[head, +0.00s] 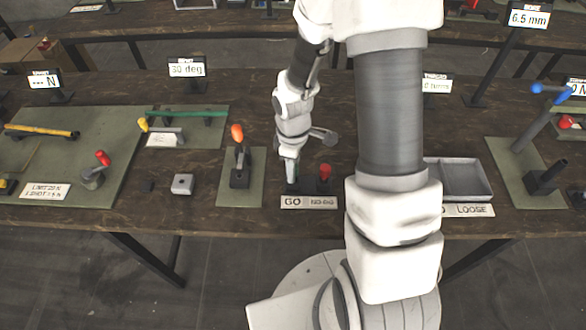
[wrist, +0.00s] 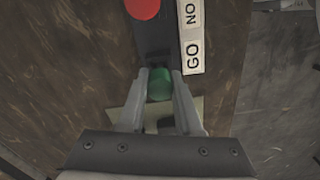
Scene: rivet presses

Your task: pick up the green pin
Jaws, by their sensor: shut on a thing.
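The green pin (wrist: 160,84) shows in the wrist view as a short green cylinder between my fingertips. My gripper (wrist: 160,90) is shut on it, with one finger on each side. The pin is at the near end of a dark block with a red part (wrist: 143,8) on it; I cannot tell whether it is still seated there. In the head view my gripper (head: 291,178) points down at the left end of this dark block, and the pin is hidden by the fingers. The GO / NO-GO label (head: 309,202) lies in front of the block.
An orange-handled press (head: 238,150) on a green mat stands left of my gripper. A small grey block (head: 182,184) lies further left. A grey tray (head: 465,178) with a LOOSE label is to the right. A blue-handled device (head: 540,110) stands at the far right.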

